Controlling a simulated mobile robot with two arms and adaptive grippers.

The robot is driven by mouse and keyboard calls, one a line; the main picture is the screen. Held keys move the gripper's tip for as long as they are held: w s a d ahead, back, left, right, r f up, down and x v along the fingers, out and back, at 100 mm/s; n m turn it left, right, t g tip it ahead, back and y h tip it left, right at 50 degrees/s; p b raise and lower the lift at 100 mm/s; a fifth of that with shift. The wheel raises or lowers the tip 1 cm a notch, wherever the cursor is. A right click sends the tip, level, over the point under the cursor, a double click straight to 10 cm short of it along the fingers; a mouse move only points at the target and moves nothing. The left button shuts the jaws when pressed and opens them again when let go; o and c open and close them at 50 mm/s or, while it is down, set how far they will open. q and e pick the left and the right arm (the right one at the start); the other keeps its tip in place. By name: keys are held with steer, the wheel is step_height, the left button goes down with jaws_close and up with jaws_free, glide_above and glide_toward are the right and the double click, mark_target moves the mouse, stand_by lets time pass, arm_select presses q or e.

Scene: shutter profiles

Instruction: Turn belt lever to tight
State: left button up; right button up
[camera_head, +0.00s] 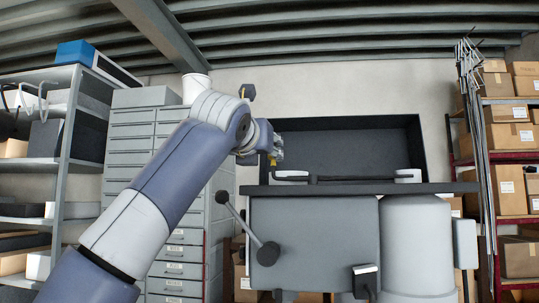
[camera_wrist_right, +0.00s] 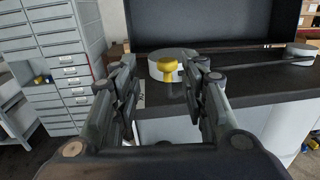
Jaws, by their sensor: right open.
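A yellow knob (camera_wrist_right: 167,70) stands at a round pale pulley (camera_wrist_right: 178,55) on the dark machine top in the right wrist view. In the head view the yellow shows as a small patch (camera_head: 273,158) beside my right gripper (camera_head: 276,150). My right gripper, also in the wrist view (camera_wrist_right: 164,85), is open. Its fingers stand either side of the knob in the picture; contact cannot be told. A grey rod lever (camera_head: 238,222) with a dark round hub sits on the machine's front. I cannot tell which part is the belt lever. My left gripper is not in view.
A dark belt (camera_head: 345,178) runs along the machine top towards a second pale pulley (camera_head: 408,175). A dark open lid (camera_head: 350,145) stands behind. A grey drawer cabinet (camera_head: 140,150) is at left, and shelves with cardboard boxes (camera_head: 508,135) at right.

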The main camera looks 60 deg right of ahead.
steer(key=v, duration=0.5)
steer(key=shift+a, duration=0.2)
